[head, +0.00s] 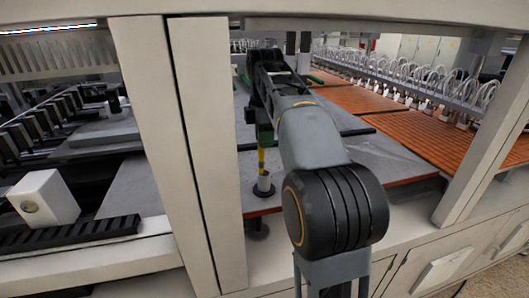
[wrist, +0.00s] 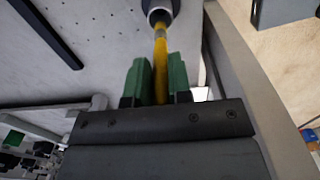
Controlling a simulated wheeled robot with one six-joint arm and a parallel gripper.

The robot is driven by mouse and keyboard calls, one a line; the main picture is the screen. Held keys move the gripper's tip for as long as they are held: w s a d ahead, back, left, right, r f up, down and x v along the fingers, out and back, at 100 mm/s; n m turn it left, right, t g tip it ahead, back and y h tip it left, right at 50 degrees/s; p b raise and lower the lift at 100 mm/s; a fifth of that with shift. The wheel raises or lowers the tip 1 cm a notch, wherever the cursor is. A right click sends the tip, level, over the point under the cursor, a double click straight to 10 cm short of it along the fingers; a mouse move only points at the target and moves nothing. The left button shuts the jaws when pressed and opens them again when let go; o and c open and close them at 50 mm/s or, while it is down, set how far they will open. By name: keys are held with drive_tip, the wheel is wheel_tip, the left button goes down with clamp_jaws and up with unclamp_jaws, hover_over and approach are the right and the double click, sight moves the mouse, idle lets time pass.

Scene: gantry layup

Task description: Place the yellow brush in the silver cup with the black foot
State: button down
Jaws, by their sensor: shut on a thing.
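The yellow brush (wrist: 160,52) is held between the green fingers of my gripper (wrist: 157,78) in the wrist view. In the head view the brush (head: 262,160) points down from my gripper (head: 264,136). The silver cup (head: 264,180) stands right below it on the grey table, with its black foot (head: 264,191) at the base. In the wrist view the brush's far end meets the cup (wrist: 159,8) at the top edge. The brush's tip is hidden, and I cannot tell how deep it sits in the cup.
The cup stands near the front edge of the grey table (head: 390,160). A pale gantry post (head: 205,140) rises close to its left. Orange-brown panels (head: 450,145) and a row of hoses (head: 430,80) lie at right. A white block (head: 42,198) is at far left.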

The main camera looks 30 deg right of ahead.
sight(263, 155)
drive_tip(key=f, duration=0.6)
drive_tip(key=shift+w, duration=0.4)
drive_tip(key=c, duration=1.4)
unclamp_jaws()
drive_tip(key=shift+r, duration=0.1)
drive_tip(key=o, duration=0.3)
drive_tip(key=shift+s+r, duration=0.3)
drive_tip(key=shift+s, duration=0.2)
drive_tip(key=shift+o, duration=0.2)
drive_tip(key=shift+w, duration=0.3)
drive_tip(key=shift+s+f+b, duration=0.1)
drive_tip(key=shift+f+b, duration=0.1)
drive_tip(key=shift+b, duration=0.15)
wheel_tip(263, 155, up, 8)
drive_tip(key=shift+f+p, duration=0.15)
drive_tip(key=shift+p, duration=0.35)
